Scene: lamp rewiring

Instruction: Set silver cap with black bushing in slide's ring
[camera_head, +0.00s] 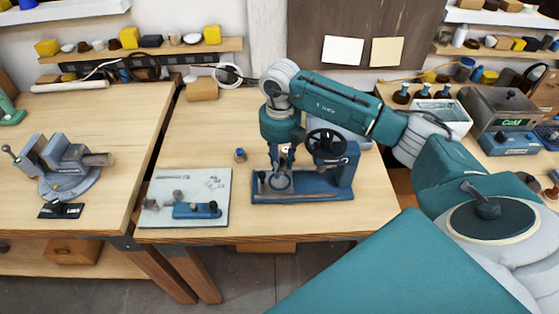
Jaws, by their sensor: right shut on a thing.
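My right gripper (282,165) points down over the blue arbor press (334,178) on the middle table. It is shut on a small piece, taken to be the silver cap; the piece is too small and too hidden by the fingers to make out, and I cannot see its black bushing. The slide's ring (280,183) is a round pale ring low on the left part of the press base, right below the fingertips. I cannot tell whether the held piece touches the ring. My left gripper is not in view.
A pale tray (208,216) with small parts and a blue block lies left of the press. A small dark-blue part (240,155) stands behind it. The press handwheel (325,143) is close right of my gripper. A grey vise (68,167) stands on the left table.

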